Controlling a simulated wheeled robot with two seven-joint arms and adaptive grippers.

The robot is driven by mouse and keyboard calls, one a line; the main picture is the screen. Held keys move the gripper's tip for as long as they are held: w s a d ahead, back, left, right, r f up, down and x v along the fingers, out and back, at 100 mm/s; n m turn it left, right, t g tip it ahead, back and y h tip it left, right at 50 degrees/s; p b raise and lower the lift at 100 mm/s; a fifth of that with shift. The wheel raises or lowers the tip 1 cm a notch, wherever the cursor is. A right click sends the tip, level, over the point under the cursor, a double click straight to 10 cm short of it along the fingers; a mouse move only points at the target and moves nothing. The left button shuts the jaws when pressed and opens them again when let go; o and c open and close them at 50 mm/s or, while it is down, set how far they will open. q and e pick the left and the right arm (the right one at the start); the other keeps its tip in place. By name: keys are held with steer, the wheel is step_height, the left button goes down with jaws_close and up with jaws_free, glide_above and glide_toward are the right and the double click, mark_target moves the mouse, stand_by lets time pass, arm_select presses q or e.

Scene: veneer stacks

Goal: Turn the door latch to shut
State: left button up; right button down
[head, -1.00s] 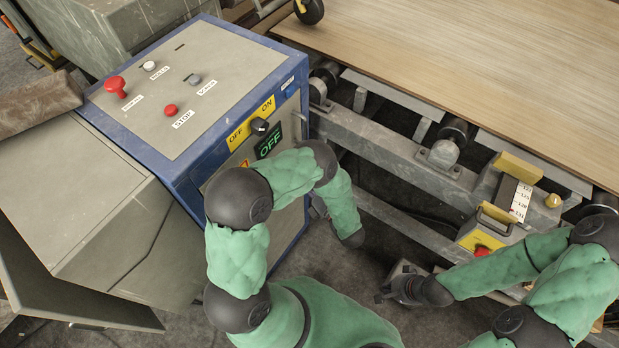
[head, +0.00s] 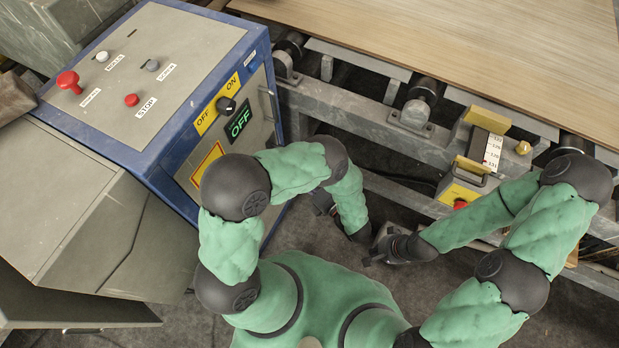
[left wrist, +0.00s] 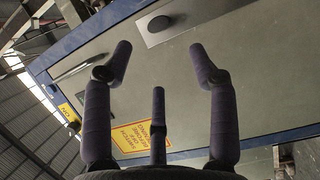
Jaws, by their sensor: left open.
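The door latch appears as a dark oval knob (left wrist: 160,24) on a pale metal plate in the left wrist view. It sits on the grey door (left wrist: 245,75) of the blue-framed cabinet. In the head view my left arm hides that part of the door. My left gripper (left wrist: 159,66) faces the door with its fingers spread and nothing between them. The knob shows beyond and between its fingertips; contact is not seen. My right gripper (head: 380,249) is low beside the conveyor frame, away from the cabinet; its finger opening is unclear.
The cabinet top (head: 150,75) carries red and pale buttons. A black ON/OFF knob (head: 226,105), a green OFF display (head: 239,122) and a bar handle (left wrist: 80,68) are on the door side. The conveyor frame (head: 340,118) with a wood sheet (head: 470,50) stands close right.

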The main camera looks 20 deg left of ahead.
arm_select(q)
steer(key=shift+v, duration=1.05)
